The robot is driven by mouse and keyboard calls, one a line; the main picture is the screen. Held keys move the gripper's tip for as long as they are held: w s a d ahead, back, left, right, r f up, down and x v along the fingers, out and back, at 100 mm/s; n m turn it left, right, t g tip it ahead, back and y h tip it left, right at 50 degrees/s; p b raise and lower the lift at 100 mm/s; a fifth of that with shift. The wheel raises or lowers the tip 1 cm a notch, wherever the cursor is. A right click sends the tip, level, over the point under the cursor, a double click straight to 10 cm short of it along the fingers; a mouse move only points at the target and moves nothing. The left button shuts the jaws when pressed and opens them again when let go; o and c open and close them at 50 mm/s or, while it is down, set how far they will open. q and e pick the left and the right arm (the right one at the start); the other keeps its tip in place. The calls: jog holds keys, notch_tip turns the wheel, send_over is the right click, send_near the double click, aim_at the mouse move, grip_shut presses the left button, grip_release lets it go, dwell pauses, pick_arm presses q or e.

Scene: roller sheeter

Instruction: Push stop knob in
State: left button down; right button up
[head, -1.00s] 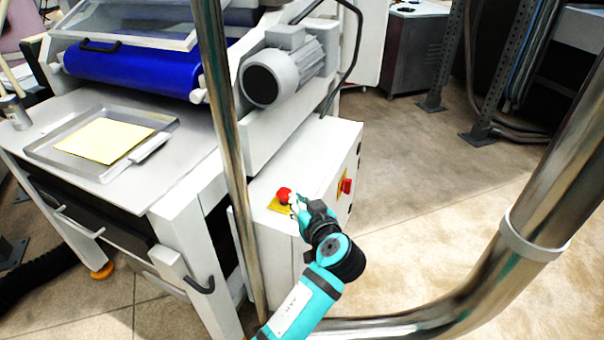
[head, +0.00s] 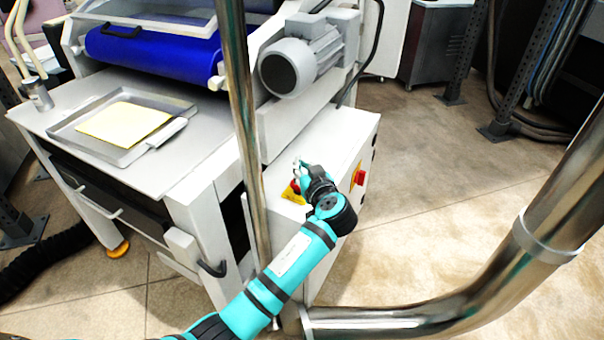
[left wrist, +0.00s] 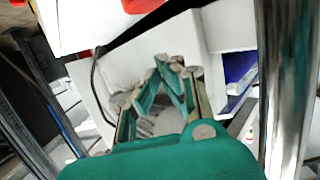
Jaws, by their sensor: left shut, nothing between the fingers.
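The red stop knob (head: 295,187) sits on a yellow plate (head: 291,196) on top of the white control box (head: 335,135). Only part of the knob shows, because my left gripper (head: 298,165) is in front of it in the head view. The gripper is shut and empty, its fingertips at or just above the knob; I cannot tell whether they touch. In the left wrist view the shut fingers (left wrist: 172,66) point at white machine panels. A red part (left wrist: 143,5) is cut off at that view's top edge; I cannot tell what it is. My right gripper is not in view.
A red switch (head: 358,177) is on the box's side. A steel post (head: 243,120) stands left of the box, and a thick bent pipe (head: 480,270) runs at the right. A motor (head: 290,66) is behind the box. A tray (head: 62,130) holds a yellow sheet. Floor at right is clear.

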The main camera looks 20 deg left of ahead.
pick_arm(q)
jog(key=shift+x, duration=0.9)
notch_tip(320, 180, down, 3)
jog(key=shift+s+d+r, duration=0.1)
jog(key=shift+s+d, duration=0.05)
jog(key=shift+f, duration=0.65)
